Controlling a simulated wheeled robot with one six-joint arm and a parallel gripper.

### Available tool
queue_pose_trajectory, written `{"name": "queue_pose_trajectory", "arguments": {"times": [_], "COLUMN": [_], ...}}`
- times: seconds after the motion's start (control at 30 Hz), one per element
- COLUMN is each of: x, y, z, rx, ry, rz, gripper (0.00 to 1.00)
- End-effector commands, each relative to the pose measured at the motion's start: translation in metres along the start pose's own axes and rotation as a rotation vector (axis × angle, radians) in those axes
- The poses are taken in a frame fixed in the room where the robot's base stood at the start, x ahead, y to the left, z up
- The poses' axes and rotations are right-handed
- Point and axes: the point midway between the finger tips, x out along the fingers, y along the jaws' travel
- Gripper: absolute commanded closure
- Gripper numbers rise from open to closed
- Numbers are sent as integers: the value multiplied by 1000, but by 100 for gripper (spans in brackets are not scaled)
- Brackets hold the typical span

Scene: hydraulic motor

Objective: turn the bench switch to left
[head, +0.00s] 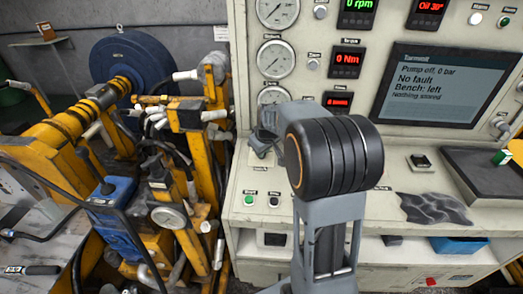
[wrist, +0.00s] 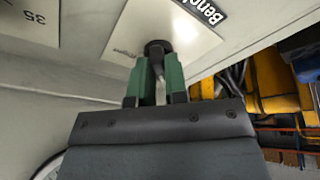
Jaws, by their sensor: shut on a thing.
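The bench switch (wrist: 158,48) is a small black knob on a light plate in the wrist view, beside a label starting "Benc". My gripper (wrist: 157,72) has its two green fingers on either side of the knob and is shut on it. The knob's pointer direction is hard to make out between the fingers. In the head view my gripper (head: 263,141) is at the console's sloped front, left of my arm's dark round joint, and the switch is hidden there. The console screen (head: 445,86) reads "Pump off, 0 bar", "No fault" and "Bench: left".
Gauges (head: 279,57) and red and green readouts (head: 348,58) stand above my gripper. A green start button (head: 249,199) is below it. Yellow machinery (head: 75,125) and hoses crowd the left. A dark crumpled cloth (head: 433,208) lies on the console's right.

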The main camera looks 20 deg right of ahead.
Motion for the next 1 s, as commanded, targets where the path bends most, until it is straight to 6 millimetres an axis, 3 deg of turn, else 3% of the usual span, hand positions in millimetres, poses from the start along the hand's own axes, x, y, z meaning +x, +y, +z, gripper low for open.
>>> {"name": "queue_pose_trajectory", "arguments": {"times": [0.03,0.07,0.33,0.67,1.0], "x": [0,0,0,-6,-69], "y": [0,0,0,0,0], "z": [0,0,0,-1,-1], "rx": [-3,-3,-2,-1,-1], "ry": [0,0,0,2,6], "rz": [1,1,1,2,4], "gripper": [100,85,61,61,61]}}
